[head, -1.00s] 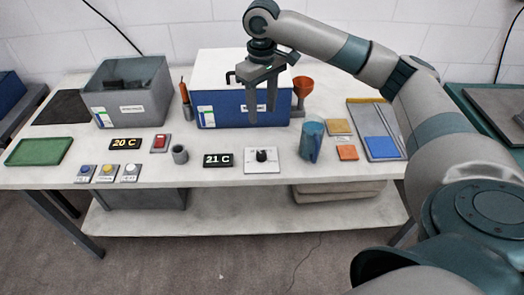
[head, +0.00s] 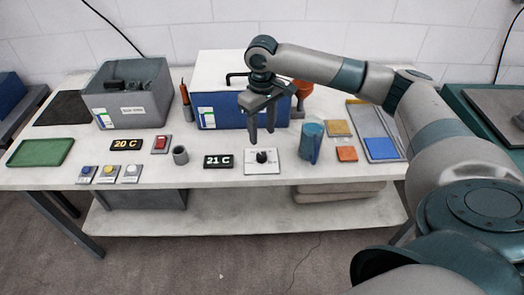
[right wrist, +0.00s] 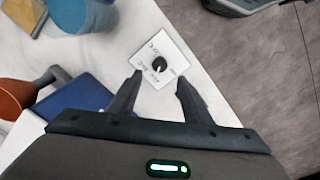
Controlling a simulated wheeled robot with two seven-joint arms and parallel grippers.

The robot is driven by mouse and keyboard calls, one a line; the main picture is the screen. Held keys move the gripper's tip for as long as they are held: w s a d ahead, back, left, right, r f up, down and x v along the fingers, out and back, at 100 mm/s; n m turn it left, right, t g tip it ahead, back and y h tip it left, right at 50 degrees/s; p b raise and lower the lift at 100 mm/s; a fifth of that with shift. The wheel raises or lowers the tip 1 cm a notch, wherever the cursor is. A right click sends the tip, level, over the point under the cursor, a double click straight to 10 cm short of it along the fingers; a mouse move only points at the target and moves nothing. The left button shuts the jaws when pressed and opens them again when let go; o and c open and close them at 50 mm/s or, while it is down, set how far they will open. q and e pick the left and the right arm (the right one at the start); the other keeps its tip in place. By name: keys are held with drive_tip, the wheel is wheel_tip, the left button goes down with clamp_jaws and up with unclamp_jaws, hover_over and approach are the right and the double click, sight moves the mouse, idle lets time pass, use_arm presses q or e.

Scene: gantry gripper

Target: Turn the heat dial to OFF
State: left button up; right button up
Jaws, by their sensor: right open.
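The heat dial (head: 261,157) is a black knob on a white square plate (head: 252,168) near the front edge of the table. In the right wrist view the knob (right wrist: 159,65) shows on its plate (right wrist: 178,54), beyond and between my fingertips. Small lettering on the plate is too small to read surely. My right gripper (head: 261,139) is open and empty, pointing down above the plate, apart from the knob. It also shows in the right wrist view (right wrist: 158,77). My left gripper is not in view.
A blue pitcher (head: 311,142) stands to the right. A blue box with a white lid (head: 222,112) stands behind. The table's front edge is close.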

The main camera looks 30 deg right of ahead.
sight(262, 155)
wheel_tip(262, 155, down, 8)
drive_tip(key=shift+f+p, duration=0.25)
drive_tip(key=shift+p, duration=0.35)
drive_tip(key=shift+f, duration=0.75)
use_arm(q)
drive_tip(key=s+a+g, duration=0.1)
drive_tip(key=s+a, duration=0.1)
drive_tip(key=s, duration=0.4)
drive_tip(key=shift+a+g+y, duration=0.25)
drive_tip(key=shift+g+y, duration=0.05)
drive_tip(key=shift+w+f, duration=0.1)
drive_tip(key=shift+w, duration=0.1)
use_arm(e)
drive_tip(key=c, duration=1.1)
